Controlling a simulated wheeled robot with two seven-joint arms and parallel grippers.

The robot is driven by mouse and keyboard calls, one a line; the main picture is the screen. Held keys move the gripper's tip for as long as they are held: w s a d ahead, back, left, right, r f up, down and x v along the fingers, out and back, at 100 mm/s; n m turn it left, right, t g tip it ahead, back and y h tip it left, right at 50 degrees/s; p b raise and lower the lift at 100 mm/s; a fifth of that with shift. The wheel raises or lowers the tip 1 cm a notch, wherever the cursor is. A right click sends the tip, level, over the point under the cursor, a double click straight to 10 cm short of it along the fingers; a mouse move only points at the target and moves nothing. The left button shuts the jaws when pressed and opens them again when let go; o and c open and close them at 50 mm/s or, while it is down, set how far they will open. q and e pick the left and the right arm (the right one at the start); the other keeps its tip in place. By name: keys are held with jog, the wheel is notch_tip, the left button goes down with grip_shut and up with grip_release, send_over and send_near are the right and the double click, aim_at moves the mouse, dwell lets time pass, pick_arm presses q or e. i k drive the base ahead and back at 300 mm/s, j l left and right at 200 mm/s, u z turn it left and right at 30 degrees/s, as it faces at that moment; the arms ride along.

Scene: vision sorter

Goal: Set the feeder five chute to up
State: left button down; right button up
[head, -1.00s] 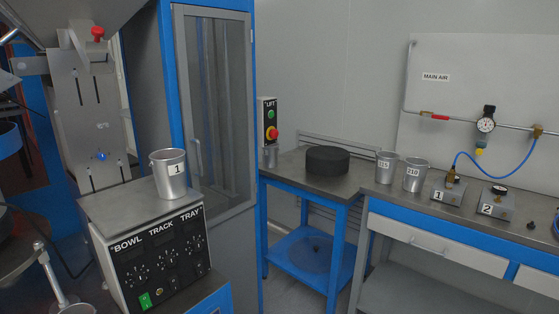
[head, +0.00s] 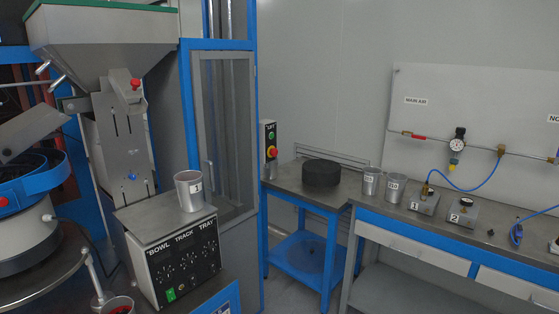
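A grey hopper (head: 105,45) with a green rim stands at the upper left. A short metal chute (head: 124,92) with a red knob (head: 135,84) sits below it, sloping downward. Behind and under the chute is a slotted upright plate (head: 125,145) with a blue knob (head: 132,176). I cannot read a feeder number on any of these, so I cannot tell which is feeder five. Neither of my grippers is in view.
A blue bowl feeder (head: 30,195) stands at the left edge. A control box (head: 185,262) carries a metal cup (head: 190,190) marked 1. A blue-framed bench (head: 300,190) and a long workbench (head: 450,228) line the back and right.

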aim_at(19, 134)
jog(key=k+u, duration=0.2)
jog(key=u, duration=0.8)
jog(key=i+u, duration=0.1)
jog(key=u, duration=0.3)
